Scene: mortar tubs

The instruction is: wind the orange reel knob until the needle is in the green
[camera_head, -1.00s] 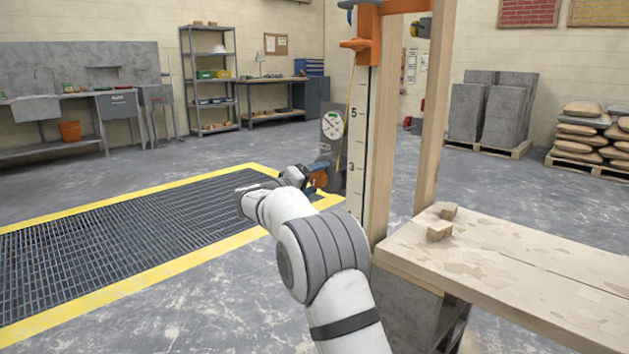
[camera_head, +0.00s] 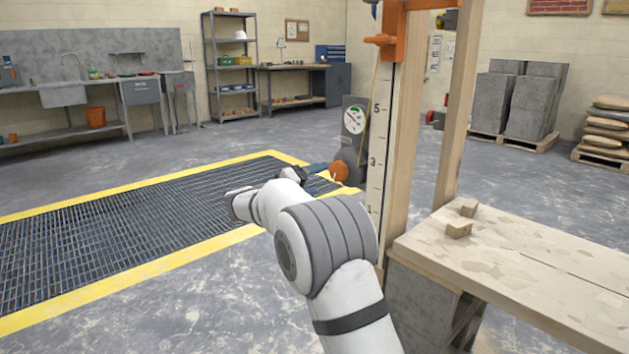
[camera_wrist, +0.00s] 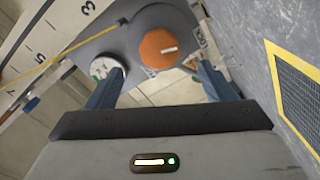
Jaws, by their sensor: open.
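The orange reel knob (camera_head: 338,172) sits low on a grey housing beside the numbered white staff. In the wrist view the knob (camera_wrist: 158,50) has a small white mark on its face and lies ahead of and between my blue fingers. My gripper (camera_wrist: 160,75) is open, with a gap between the fingers and the knob; in the head view it shows (camera_head: 318,172) just left of the knob. The round gauge (camera_head: 353,120) is above the knob, and it also shows in the wrist view (camera_wrist: 106,68). It has a green part, but the needle is too small to read.
A wooden post (camera_head: 402,140) stands right of the staff (camera_head: 379,150). A plank bench (camera_head: 520,260) with small wooden blocks (camera_head: 459,228) is at the right. A yellow-edged floor grating (camera_head: 120,225) lies left. A yellow line (camera_wrist: 60,57) runs along the staff.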

